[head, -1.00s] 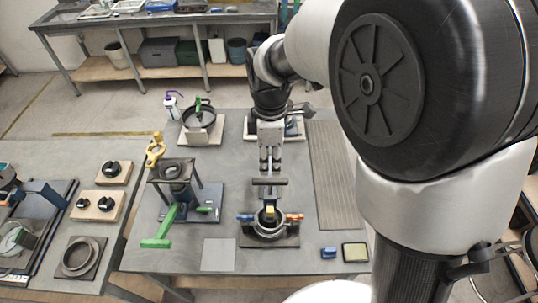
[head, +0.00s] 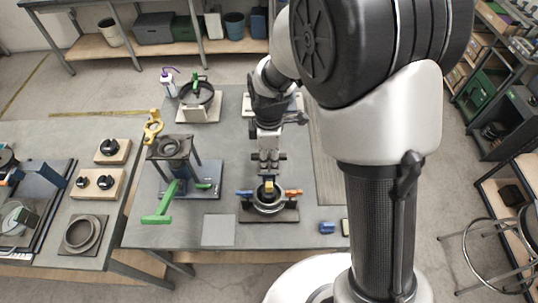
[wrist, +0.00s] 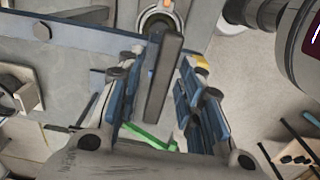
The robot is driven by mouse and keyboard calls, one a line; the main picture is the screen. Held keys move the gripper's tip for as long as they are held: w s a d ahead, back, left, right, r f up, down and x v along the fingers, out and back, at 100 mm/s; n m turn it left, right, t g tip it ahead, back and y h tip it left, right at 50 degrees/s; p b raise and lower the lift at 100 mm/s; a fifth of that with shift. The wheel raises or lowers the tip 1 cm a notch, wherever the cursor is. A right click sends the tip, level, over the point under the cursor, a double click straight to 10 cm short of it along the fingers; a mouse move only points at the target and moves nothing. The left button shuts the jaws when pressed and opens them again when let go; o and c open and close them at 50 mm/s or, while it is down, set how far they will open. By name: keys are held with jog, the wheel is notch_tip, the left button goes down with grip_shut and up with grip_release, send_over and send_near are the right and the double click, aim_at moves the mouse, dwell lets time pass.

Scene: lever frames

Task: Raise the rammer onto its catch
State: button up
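The rammer has a dark crossbar handle (head: 283,157) above a round mould (head: 268,198) with blue and orange side clamps. A yellow part (head: 269,187) shows at the mould's centre. My gripper (head: 268,163) is down at the handle from above. In the wrist view the dark bar (wrist: 164,80) lies lengthwise between my two blue-padded fingers (wrist: 160,100). The fingers are apart, with a clear gap on the left and a narrow one on the right. The mould also shows at the top of the wrist view (wrist: 158,20). I cannot make out the catch.
Left of the mould stands a dark stand (head: 172,150) with a green lever (head: 160,214) reaching forward. A pan (head: 197,95) on a block and a purple-topped bottle (head: 169,82) are behind. A grey square (head: 218,230) and a blue block (head: 327,227) lie near the front edge.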

grip_shut()
dwell(0.5)
notch_tip(320, 180, up, 9)
jog(key=p, duration=0.5)
jog(key=shift+r, duration=0.15)
jog(key=shift+w+a, duration=0.1)
jog(key=shift+w, duration=0.15)
jog(key=shift+c, duration=1.2)
grip_release()
jog(key=shift+s, duration=0.1)
jog(key=o, duration=0.3)
jog(key=shift+o, duration=0.2)
jog(key=shift+s, duration=0.15)
notch_tip(320, 180, up, 12)
